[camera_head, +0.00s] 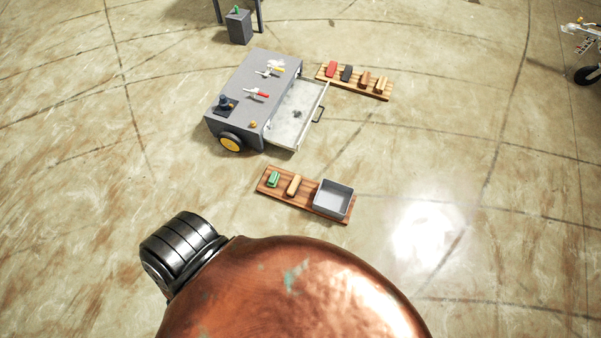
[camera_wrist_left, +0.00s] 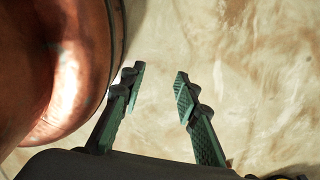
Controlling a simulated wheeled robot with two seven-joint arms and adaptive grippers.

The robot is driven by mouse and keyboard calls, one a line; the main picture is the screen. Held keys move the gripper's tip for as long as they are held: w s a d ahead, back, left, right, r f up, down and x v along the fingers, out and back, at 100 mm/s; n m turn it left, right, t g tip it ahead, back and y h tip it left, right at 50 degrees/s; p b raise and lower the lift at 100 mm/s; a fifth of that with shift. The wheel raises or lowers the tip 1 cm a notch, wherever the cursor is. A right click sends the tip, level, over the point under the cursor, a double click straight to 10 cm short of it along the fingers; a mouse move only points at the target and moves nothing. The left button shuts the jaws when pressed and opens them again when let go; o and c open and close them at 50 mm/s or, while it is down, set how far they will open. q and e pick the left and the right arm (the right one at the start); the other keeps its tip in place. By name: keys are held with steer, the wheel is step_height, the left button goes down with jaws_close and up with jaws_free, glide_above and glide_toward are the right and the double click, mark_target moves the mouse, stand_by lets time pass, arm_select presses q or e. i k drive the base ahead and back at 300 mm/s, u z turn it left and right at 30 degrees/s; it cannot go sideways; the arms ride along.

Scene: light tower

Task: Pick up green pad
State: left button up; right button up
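The green pad (camera_head: 273,179) lies at the left end of a wooden board (camera_head: 265,190) in the head view, beside a tan pad (camera_head: 294,185). My left gripper (camera_wrist_left: 158,82) shows in the left wrist view with its two fingers apart and nothing between them. Bare floor is behind the fingers, and the green pad is not in that view. Neither gripper shows in the head view. The right gripper is not in view.
A grey open bin (camera_head: 333,198) sits on the board's right end. Behind stands a grey wheeled cart (camera_head: 240,85) with an open drawer (camera_head: 297,115) and tools on top. Another board (camera_head: 355,84) holds several pads. A copper rounded body (camera_head: 290,290) fills the bottom foreground.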

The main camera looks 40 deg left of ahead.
mark_target(273, 179)
steer(key=z, duration=0.15)
steer(key=i, duration=0.7)
steer(key=u, duration=0.6)
steer(key=i, duration=0.65)
steer(key=u, duration=0.65)
